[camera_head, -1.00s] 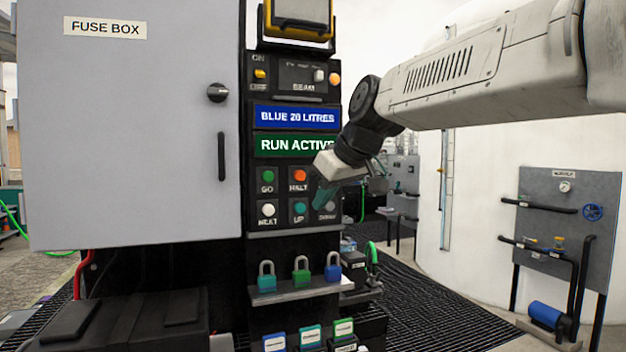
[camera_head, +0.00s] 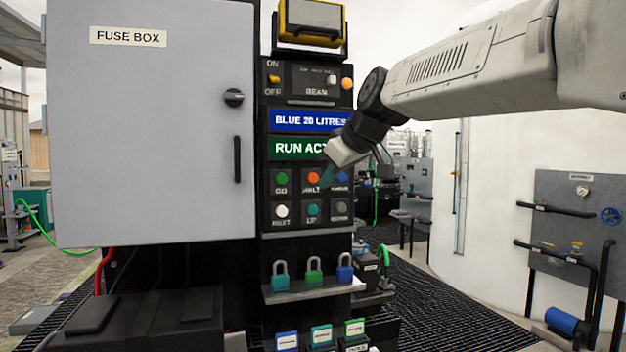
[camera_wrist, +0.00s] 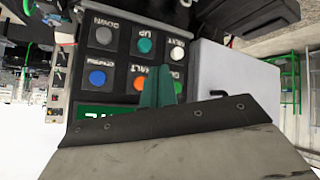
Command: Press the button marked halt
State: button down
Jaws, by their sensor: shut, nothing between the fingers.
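The halt button (camera_head: 313,178) is an orange round button in the top row of a black button panel. Its label is partly readable in the head view. In the wrist view the panel is upside down and the halt button (camera_wrist: 140,83) shows just left of my fingers. My gripper (camera_head: 327,180) is shut and empty, its teal fingers angled down in front of the panel, just right of the halt button. In the wrist view the fingertips of my gripper (camera_wrist: 158,72) overlap the space between halt and go. I cannot tell whether they touch the panel.
Around halt are the green go button (camera_head: 282,180), a blue button (camera_head: 341,178), white next (camera_head: 282,211), teal up (camera_head: 313,210) and grey down (camera_head: 340,208). The fuse box (camera_head: 150,130) stands left. A shelf with padlocks (camera_head: 314,278) is below.

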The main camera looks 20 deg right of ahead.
aim_at(311, 183)
jog(key=shift+w, duration=2.95)
jog(key=shift+w, duration=0.1)
jog(key=shift+w, duration=0.3)
jog(key=shift+w, duration=0.6)
jog(key=shift+s, duration=0.1)
dwell(0.5)
jog(key=shift+s, duration=0.95)
jog(key=shift+s, duration=2.5)
